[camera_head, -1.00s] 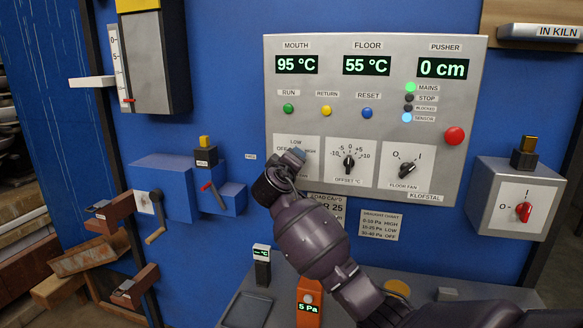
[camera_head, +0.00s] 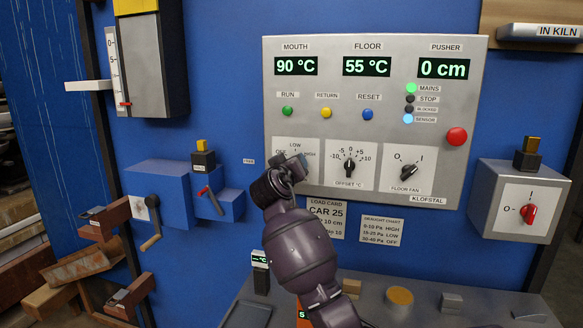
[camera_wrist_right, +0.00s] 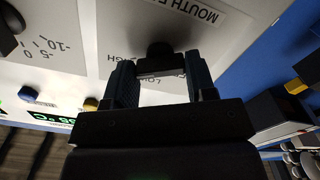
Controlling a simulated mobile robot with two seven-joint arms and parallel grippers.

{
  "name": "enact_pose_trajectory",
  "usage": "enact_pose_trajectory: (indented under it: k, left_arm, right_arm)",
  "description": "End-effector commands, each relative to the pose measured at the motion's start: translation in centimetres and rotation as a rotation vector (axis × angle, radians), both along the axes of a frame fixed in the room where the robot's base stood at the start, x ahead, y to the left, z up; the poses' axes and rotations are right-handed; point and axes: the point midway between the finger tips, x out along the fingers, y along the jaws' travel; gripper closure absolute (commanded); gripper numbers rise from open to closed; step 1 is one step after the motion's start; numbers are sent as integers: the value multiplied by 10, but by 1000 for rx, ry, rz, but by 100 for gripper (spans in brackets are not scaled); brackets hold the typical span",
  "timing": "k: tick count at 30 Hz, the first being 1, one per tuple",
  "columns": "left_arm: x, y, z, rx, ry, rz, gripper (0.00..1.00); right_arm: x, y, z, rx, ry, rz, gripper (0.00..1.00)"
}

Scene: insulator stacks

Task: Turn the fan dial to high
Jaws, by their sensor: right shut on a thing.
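The fan dial is at the lower left of the grey control panel (camera_head: 382,72). Its white plate (camera_head: 281,143) reads OFF, LOW and HIGH. My right gripper (camera_head: 291,166) is in front of it and hides the knob in the head view. In the right wrist view the black knob (camera_wrist_right: 160,54) sits between the two fingers of my right gripper (camera_wrist_right: 160,68), which is shut on it. The knob's pointer direction cannot be made out. My left gripper is not in view.
Offset dial (camera_head: 350,167) and floor fan dial (camera_head: 407,170) sit close to the right of my gripper. A red button (camera_head: 457,136) and a switch box (camera_head: 519,205) are further right. A draught chart (camera_head: 382,226) hangs below. A blue crank box (camera_head: 160,190) is left.

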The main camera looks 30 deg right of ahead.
Motion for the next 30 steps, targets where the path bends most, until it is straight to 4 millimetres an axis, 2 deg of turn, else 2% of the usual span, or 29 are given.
enact_pose_trajectory:
  k: [8, 9, 14, 23, 30]
  left_arm:
    - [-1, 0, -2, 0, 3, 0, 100]
    - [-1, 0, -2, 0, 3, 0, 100]
    - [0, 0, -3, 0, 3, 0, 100]
    - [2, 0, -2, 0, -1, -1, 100]
    - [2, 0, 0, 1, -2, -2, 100]
  right_arm:
    - [0, 1, -1, 3, -1, 3, 73]
    - [0, 1, 0, 3, -1, 3, 46]
    - [0, 1, 0, 2, -1, 2, 23]
    - [-1, 2, 0, 1, -2, 1, 23]
    - [-19, 23, 0, 4, -2, 3, 23]
